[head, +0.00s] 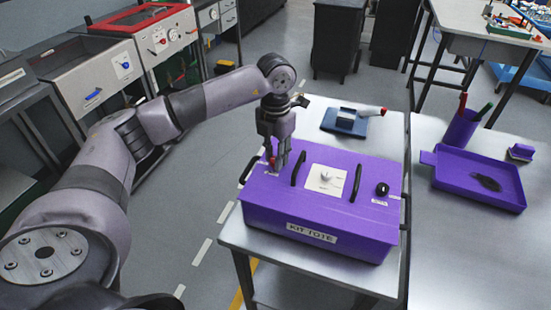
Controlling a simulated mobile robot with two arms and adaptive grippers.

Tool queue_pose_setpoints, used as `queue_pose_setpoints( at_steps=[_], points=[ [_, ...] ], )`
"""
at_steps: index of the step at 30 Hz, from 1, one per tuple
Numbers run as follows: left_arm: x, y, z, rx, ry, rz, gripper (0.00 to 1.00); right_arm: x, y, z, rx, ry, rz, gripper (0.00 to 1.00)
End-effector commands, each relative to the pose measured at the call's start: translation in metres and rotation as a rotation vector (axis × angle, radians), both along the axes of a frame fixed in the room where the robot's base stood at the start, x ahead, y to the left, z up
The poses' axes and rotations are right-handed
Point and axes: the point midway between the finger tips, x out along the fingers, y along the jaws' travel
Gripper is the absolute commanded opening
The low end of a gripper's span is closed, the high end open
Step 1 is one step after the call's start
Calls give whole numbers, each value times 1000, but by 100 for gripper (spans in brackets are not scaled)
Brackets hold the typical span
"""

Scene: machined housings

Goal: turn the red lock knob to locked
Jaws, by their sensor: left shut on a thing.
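The purple kit tote (320,237) stands on a grey metal table, with its label facing front. The red lock knob (271,161) is at the left end of its top, mostly hidden by my gripper. My left gripper (277,166) comes down from above and is shut on the red knob. Which way the knob points cannot be told. My right gripper is not in view.
Black handles (298,169), a white plate with a pale knob (326,178) and a black knob (382,189) are on the tote's top. A blue block with a white and red tool (346,123) lies behind it. A purple tray (480,196) and pen cup (458,128) stand right.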

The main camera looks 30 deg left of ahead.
Motion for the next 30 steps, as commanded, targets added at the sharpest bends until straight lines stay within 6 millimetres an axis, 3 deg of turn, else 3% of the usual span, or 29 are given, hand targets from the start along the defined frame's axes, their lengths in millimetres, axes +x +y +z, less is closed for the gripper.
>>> queue_pose_setpoints(
  at_steps=[9, 25, 26, 30],
  points=[
    [0, 0, 0, 0, 0, -111, 0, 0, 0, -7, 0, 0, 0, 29],
    [0, 0, 0, 0, 0, -130, 0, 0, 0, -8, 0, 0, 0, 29],
    [0, 0, 0, 0, 0, -130, 26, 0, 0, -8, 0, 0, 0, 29],
    [0, 0, 0, 0, 0, -130, 35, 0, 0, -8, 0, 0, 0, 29]
  ],
)
